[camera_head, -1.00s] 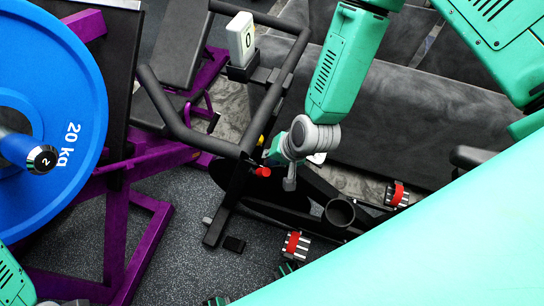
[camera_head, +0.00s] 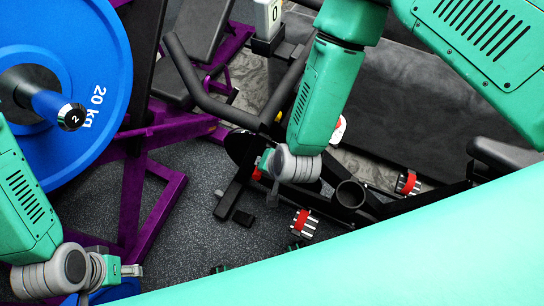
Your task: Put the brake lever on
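An exercise bike with black handlebars (camera_head: 187,75) stands in the middle of the head view. A small red knob (camera_head: 257,174), which looks like the brake lever's end, shows low on the bike's front post. My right gripper (camera_head: 264,162) is at the red knob, close against it or touching; which of the two I cannot tell. Its fingers are mostly hidden by the wrist. My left gripper (camera_head: 128,270) is at the bottom left, away from the bike, pointing right. Its finger opening is not clear.
A blue 20 kg plate (camera_head: 98,140) on a bar is at the left, close above my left arm. A purple rack (camera_head: 128,195) stands beside it. Two red-banded objects (camera_head: 304,223) and a cup holder (camera_head: 350,193) are right of the post. Speckled floor (camera_head: 195,250) is free between.

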